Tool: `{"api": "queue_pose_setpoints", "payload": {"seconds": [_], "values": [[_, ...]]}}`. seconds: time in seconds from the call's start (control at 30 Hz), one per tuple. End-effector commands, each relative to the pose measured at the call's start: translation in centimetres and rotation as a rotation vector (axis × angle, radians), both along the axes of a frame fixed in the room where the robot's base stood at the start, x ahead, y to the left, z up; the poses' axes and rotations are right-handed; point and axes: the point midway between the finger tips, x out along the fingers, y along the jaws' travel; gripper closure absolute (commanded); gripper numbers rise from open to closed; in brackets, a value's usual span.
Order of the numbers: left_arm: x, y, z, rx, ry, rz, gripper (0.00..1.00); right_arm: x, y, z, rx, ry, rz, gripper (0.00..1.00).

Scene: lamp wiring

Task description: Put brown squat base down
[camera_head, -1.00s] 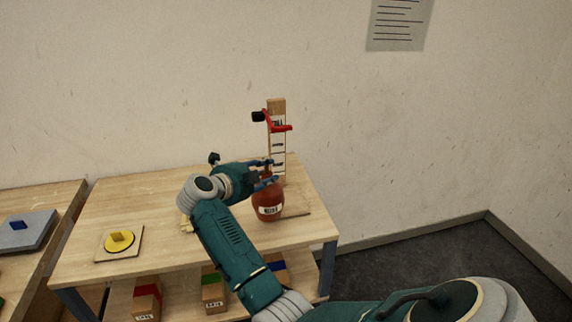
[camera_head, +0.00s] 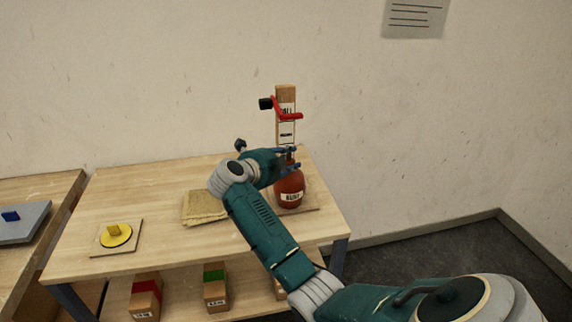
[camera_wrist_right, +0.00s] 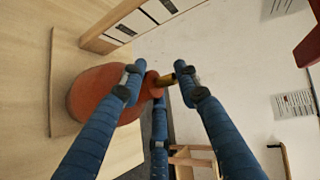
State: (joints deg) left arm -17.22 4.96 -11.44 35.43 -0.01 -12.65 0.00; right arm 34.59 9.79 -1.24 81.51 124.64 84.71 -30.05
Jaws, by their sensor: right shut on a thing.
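The brown squat base (camera_head: 289,191) is a round reddish-brown body with a white label and a narrow neck. It is upright over a thin wooden board (camera_head: 312,209) at the table's right end, in front of a tall wooden post. My right gripper (camera_head: 292,159) is shut on its neck. In the right wrist view the base (camera_wrist_right: 92,95) lies sideways in the picture, with a brass-coloured tip (camera_wrist_right: 166,80) between the blue fingers (camera_wrist_right: 160,88). I cannot tell whether its underside touches the board. My left gripper is not in view.
The labelled wooden post (camera_head: 286,130) with a red clamp arm (camera_head: 287,113) stands close behind the base. A folded tan cloth (camera_head: 204,207) and a yellow disc (camera_head: 115,236) on a board lie leftward. Blocks (camera_head: 215,286) sit on the lower shelf.

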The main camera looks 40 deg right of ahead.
Motion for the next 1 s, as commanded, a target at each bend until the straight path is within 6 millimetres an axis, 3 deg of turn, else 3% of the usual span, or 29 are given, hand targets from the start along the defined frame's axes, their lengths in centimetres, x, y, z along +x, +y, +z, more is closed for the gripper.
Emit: {"api": "queue_pose_setpoints", "payload": {"seconds": [0.23, 0.27, 0.33, 0.67, 0.87, 1.0], "values": [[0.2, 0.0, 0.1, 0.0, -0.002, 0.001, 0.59, 0.1, 0.0, 0.2, -0.002, -0.003, 0.0, 1.0], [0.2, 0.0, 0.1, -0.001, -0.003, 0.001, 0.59, 0.0, 0.0, -0.2, 0.003, 0.002, 0.0, 0.65], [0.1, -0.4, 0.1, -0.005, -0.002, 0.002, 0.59, 0.0, 0.0, -0.1, 0.003, 0.002, 0.0, 0.51], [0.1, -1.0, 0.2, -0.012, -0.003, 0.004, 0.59, 0.0, 0.0, 0.1, 0.002, 0.001, 0.0, 0.5], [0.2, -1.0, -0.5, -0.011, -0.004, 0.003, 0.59, -0.6, 2.5, 0.7, 0.005, -0.002, 0.003, 0.5], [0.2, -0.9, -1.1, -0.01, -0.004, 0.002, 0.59, -1.4, 5.3, 1.6, 0.007, -0.002, 0.003, 0.5]]}}
